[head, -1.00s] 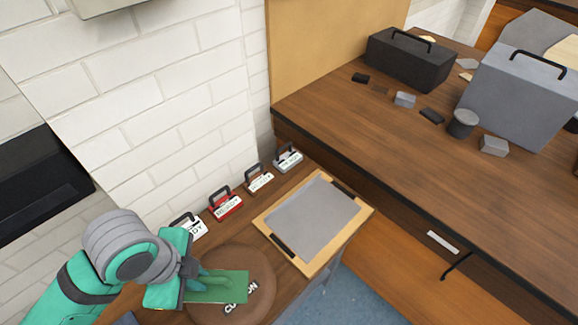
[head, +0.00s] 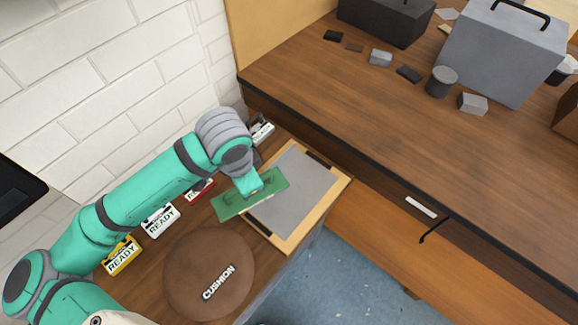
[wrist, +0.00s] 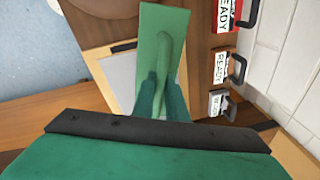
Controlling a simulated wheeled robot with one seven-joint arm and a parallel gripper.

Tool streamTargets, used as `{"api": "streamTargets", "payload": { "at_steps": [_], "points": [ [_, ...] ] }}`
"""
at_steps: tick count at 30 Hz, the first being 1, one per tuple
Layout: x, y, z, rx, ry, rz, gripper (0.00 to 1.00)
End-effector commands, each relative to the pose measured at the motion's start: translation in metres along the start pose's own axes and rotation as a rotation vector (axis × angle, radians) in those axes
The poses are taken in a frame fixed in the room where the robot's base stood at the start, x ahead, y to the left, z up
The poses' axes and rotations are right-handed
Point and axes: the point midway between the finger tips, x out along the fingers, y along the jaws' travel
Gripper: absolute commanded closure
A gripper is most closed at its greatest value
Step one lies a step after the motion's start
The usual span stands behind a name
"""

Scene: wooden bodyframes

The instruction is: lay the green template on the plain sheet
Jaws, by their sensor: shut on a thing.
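The green template (head: 232,207) is a flat rectangle with a raised grip. My gripper (head: 256,190) is shut on it and holds it over the left edge of the board. The plain grey sheet (head: 300,192) lies on a light wooden board (head: 335,193) with black clips at two ends. The template covers part of the sheet's left side; whether it touches the sheet I cannot tell. In the wrist view the template (wrist: 165,25) sits between my fingers (wrist: 163,98), with the sheet (wrist: 123,72) partly hidden behind it.
A round brown cushion (head: 190,270) lies left of the board. Several READY tags, one yellow (head: 122,257), line the wall. A large wooden bench (head: 390,130) with grey boxes stands to the right. Blue floor (head: 370,275) shows below.

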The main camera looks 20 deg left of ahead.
Motion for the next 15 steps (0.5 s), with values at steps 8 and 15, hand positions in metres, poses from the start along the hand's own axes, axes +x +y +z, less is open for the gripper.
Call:
{"api": "streamTargets", "payload": {
  "at_steps": [8, 15],
  "points": [
    [0.023, -0.001, -0.078, -0.197, -0.029, -0.02, 1.0],
    [0.033, 0.003, -0.113, -0.3, -0.043, -0.03, 1.0]
  ]
}}
